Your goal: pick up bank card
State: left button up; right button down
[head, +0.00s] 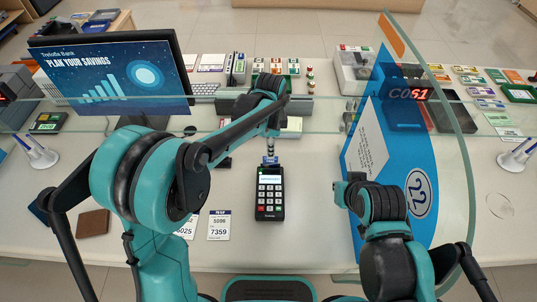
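A card terminal (269,195) with a dark body, a lit screen and a keypad lies on the counter near the middle. A small blue piece, which looks like the bank card (270,160), shows at the terminal's far end. My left gripper (270,151) reaches down from above, with its narrow tips right at the blue piece. I cannot tell whether the tips are closed on it or only close to it. My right arm is folded at the lower right, and its fingers are not seen.
A savings sign (113,78) stands at the left back. Number slips (219,225) and a brown wallet-like item (93,223) lie at the left front. Pen stands (513,158) flank the counter.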

aim_at(270, 160)
pick_arm(q)
jog(key=shift+m, duration=0.3)
jog(key=f+b, duration=0.1)
jog(key=f, duration=0.1)
jog(key=f+b, duration=0.1)
jog(key=f, duration=0.2)
jog(key=f+b, duration=0.1)
jog(key=f, duration=0.1)
jog(key=shift+w+f, duration=0.35)
jog(key=shift+w, duration=0.05)
jog(key=shift+f, duration=0.45)
jog(key=shift+r, duration=0.1)
grip_shut()
